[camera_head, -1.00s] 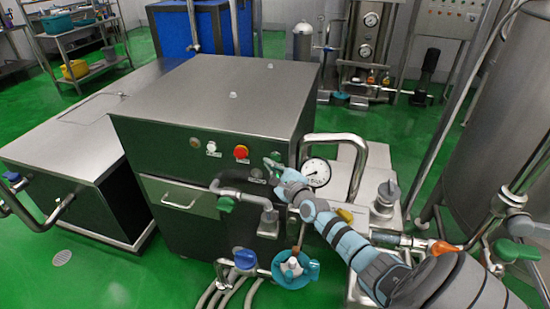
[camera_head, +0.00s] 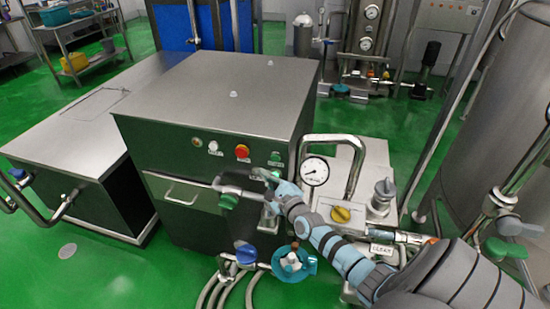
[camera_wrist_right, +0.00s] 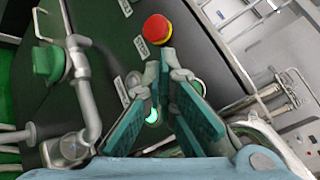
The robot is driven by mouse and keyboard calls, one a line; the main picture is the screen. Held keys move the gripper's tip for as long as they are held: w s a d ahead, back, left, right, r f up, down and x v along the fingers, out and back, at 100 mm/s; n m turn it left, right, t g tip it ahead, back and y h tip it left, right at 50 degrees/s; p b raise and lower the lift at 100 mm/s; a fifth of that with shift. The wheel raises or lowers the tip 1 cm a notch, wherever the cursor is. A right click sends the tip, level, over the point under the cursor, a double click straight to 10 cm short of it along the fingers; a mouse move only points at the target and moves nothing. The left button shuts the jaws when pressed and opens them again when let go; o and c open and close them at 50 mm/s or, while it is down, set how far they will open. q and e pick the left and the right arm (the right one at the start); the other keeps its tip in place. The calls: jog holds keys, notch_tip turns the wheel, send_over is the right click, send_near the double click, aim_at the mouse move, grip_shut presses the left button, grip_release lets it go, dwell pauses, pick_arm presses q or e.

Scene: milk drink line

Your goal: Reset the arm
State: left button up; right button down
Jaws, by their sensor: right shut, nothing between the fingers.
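My right arm reaches in from the lower right in the head view. Its blue-grey gripper (camera_head: 266,177) is in front of the dark front panel of a steel cabinet (camera_head: 215,90), just below the green buttons (camera_head: 276,157). In the right wrist view the teal finger pads of the gripper (camera_wrist_right: 166,62) converge at the tips, shut with nothing held. A lit green button (camera_wrist_right: 152,116) shows between the fingers, and a red button (camera_wrist_right: 157,29) lies beyond the tips. Contact with the panel cannot be told. My left gripper is not in view.
A bent steel pipe with a green valve handle (camera_head: 228,201) sits left of the gripper. A pressure gauge (camera_head: 314,171) and curved steel pipe (camera_head: 355,170) stand close on the right. A blue-handled valve (camera_head: 246,254) and teal pump (camera_head: 293,262) are below.

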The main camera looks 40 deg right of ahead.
dwell(0.5)
jog(key=s+a+f+n+g+y, duration=0.35)
jog(key=s+a+n, duration=0.25)
jog(key=a+n, duration=0.2)
jog(key=s+a+f+n+g+y, duration=0.25)
jog(key=s+a+f+n, duration=0.2)
jog(key=a+n, duration=0.3)
jog(key=s+r+n+g+h, duration=0.1)
jog(key=s+n+g+h, duration=0.45)
jog(key=s+n, duration=1.3)
jog(key=s+d+f+m+g+y+b, duration=0.1)
jog(key=s+f+m+g, duration=0.15)
jog(key=f, duration=0.75)
jog(key=s+f+m+g+y, duration=0.1)
jog(key=s+f+m, duration=0.2)
jog(key=f, duration=0.7)
jog(key=s+d+f, duration=0.1)
jog(key=s+f, duration=1.3)
jog(key=shift+g+b, duration=0.4)
jog(key=shift+b, duration=0.05)
